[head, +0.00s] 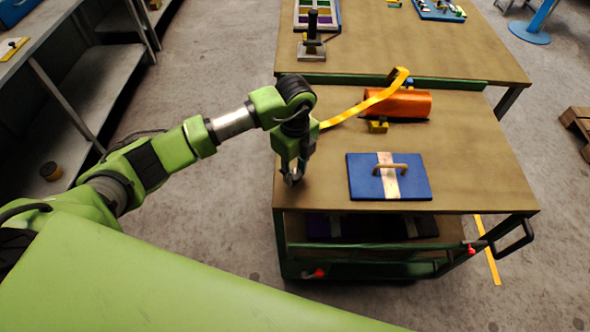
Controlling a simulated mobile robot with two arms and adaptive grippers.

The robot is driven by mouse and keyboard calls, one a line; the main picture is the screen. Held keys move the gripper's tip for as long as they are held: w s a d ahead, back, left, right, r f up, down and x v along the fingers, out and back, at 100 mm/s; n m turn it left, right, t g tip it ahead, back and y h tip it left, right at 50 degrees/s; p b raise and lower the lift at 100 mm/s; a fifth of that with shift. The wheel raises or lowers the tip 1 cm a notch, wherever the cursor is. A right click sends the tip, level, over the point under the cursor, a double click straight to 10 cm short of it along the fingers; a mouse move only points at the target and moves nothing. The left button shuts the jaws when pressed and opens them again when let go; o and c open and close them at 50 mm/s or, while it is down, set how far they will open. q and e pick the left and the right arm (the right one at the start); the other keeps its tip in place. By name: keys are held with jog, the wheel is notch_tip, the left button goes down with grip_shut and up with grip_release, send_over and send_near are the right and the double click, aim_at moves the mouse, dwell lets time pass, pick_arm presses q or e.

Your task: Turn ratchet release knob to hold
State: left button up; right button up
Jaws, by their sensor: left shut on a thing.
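My left gripper (292,178) points down at the left edge of the near table (470,170). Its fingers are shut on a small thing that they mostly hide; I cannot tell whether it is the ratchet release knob. No knob with a readable hold mark shows. A yellow strap-like bar (362,105) runs from behind my left wrist up to the right, in front of an orange cylinder (408,104). A small yellow block (378,126) is beside the cylinder. My right gripper is not in view.
A blue plate (362,180) with a pale band and a tan handle (390,167) lies right of my left gripper. The table's right part is clear. A far table (420,50) holds a dark upright tool (312,42). A shelf (75,85) stands at left.

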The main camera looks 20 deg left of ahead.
aim_at(295, 173)
pick_arm(q)
jog(key=shift+w+r, duration=0.1)
jog(key=o, duration=1)
jog(key=shift+o, duration=0.4)
notch_tip(295, 173, up, 12)
